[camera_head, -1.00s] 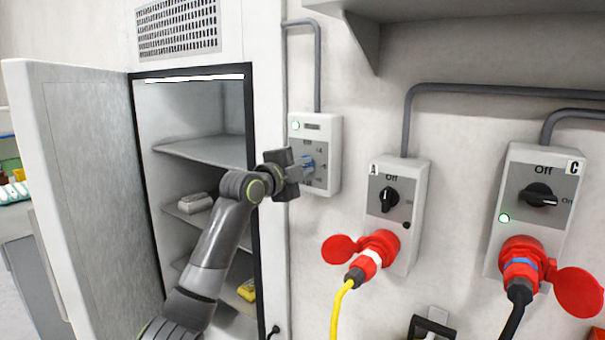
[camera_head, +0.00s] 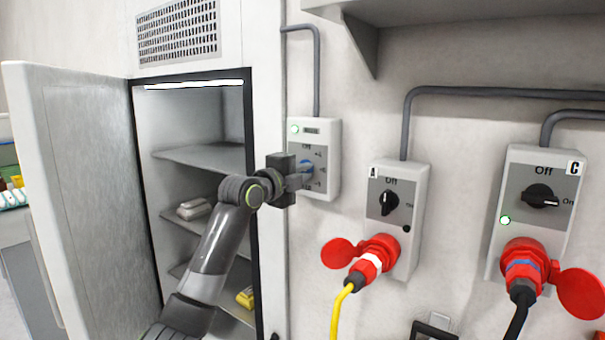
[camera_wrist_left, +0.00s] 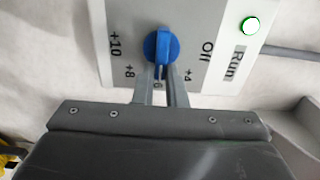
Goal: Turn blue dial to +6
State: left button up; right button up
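The blue dial (camera_head: 306,168) is on the white control box (camera_head: 328,187) beside the open cabinet. In the left wrist view the dial (camera_wrist_left: 161,46) has its grip end pointing down toward the 6 mark, between +8 and +4. Off and Run are printed to its right, +10 to its left. My left gripper (camera_head: 300,178) reaches it from the left. In the wrist view its two fingers (camera_wrist_left: 164,72) are close together, one on each side of the dial's lower end. The fingers partly hide the 6. My right gripper is not in view.
A green lamp (camera_head: 294,129) is lit on the box. The cabinet door (camera_head: 95,190) stands open at left, near my arm. Switch box A (camera_head: 415,208) and switch box C (camera_head: 553,220), with red plugs, are to the right. A shelf (camera_head: 450,10) juts out above.

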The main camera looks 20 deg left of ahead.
pick_arm(q)
jog(key=o, duration=0.4)
jog(key=shift+o, duration=0.2)
jog(key=shift+s, duration=0.1)
jog(key=b+v, duration=0.4)
jog(key=v, duration=1.3)
jog(key=shift+a, duration=0.1)
